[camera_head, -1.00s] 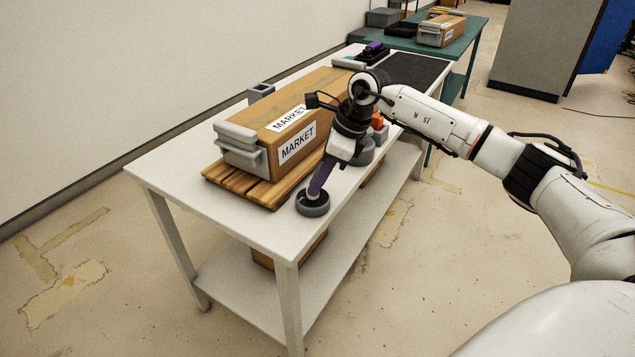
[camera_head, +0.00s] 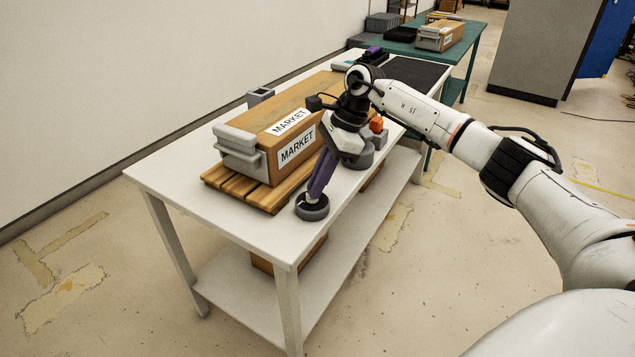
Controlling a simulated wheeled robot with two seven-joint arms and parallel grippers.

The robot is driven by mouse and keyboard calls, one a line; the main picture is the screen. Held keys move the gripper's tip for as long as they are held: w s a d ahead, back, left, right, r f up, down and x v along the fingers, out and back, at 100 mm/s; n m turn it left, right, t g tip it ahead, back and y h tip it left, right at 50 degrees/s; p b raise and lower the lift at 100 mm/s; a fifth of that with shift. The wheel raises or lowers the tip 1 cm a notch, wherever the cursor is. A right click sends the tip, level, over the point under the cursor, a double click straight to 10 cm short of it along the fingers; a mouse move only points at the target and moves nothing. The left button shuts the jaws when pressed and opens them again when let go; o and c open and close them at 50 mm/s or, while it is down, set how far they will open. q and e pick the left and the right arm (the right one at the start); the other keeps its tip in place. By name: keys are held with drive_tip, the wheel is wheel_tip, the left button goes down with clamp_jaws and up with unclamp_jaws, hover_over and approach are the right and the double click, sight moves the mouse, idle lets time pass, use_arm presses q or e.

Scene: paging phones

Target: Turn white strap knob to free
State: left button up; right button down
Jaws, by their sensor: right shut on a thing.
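A round dark grey base (camera_head: 312,212) stands at the near right corner of the white table. A small pale part, seemingly the white strap knob (camera_head: 306,198), shows at its top. My right gripper (camera_head: 313,194) reaches down onto it with purple fingers. It is shut on the knob, which its fingertips mostly hide. The knob's pointer and any markings are too small to read. My left gripper is out of view.
A brown box labelled MARKET (camera_head: 296,130) lies on a wooden pallet (camera_head: 245,190) just left of my gripper. The table's left front (camera_head: 165,180) is clear.

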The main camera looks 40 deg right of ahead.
drive_tip(key=c, duration=1.8)
unclamp_jaws()
drive_tip(key=shift+c, duration=0.2)
drive_tip(key=shift+r, duration=0.1)
drive_tip(key=v, duration=1)
drive_tip(key=shift+d, duration=0.15)
